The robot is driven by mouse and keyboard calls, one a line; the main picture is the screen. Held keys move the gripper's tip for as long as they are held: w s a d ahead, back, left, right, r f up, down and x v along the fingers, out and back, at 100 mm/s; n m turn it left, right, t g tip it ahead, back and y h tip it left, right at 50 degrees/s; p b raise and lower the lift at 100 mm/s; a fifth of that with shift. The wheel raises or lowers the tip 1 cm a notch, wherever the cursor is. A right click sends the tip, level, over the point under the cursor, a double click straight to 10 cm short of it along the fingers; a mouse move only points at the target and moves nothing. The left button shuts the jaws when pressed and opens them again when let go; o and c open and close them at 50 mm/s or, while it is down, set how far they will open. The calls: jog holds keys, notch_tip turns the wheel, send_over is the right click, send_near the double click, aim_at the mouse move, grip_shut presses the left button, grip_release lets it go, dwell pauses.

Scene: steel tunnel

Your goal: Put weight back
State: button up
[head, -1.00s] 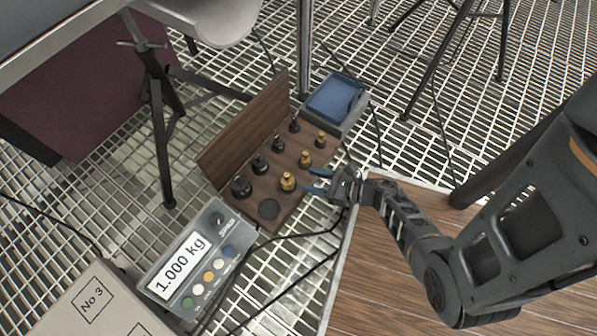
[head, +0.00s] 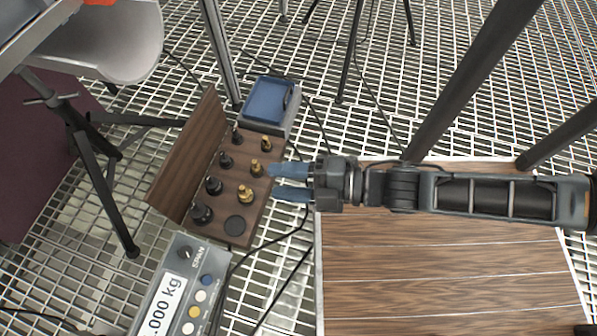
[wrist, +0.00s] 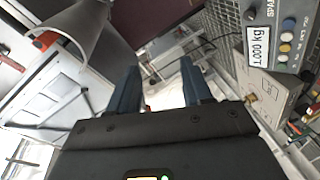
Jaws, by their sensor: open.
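An open wooden weight case (head: 262,218) lies left of my gripper in the head view. It holds several black weights (head: 214,186) in one row and three brass weights (head: 246,194) in another. A dark round spot (head: 235,226), which looks like an empty place, is at the near end of the brass row. My gripper (head: 273,182) is open and empty, its blue fingers pointing at the case's right edge. In the wrist view, a small brass-coloured thing (wrist: 250,98), perhaps a weight, is at a pale box (wrist: 272,88).
A grey scale display (head: 187,290) stands below the case, its wrist-view screen (wrist: 266,45) reading 1.000 kg. A blue-topped device (head: 267,101) sits behind the case. Stand legs (head: 112,190) and cables surround them on the grating. A wooden board (head: 430,265) lies below my arm.

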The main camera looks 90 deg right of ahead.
jog(key=s+a+r+m+y, duration=0.1)
jog(key=a+r+m, duration=0.1)
jog(key=r+m, duration=0.4)
jog(key=s+a+r+m+g+y, duration=0.1)
jog(key=a+r+m, duration=0.2)
jog(key=r+m, duration=0.3)
jog(key=shift+s+a+r, duration=0.2)
jog(key=shift+a+r, duration=0.05)
jog(key=shift+r, duration=0.15)
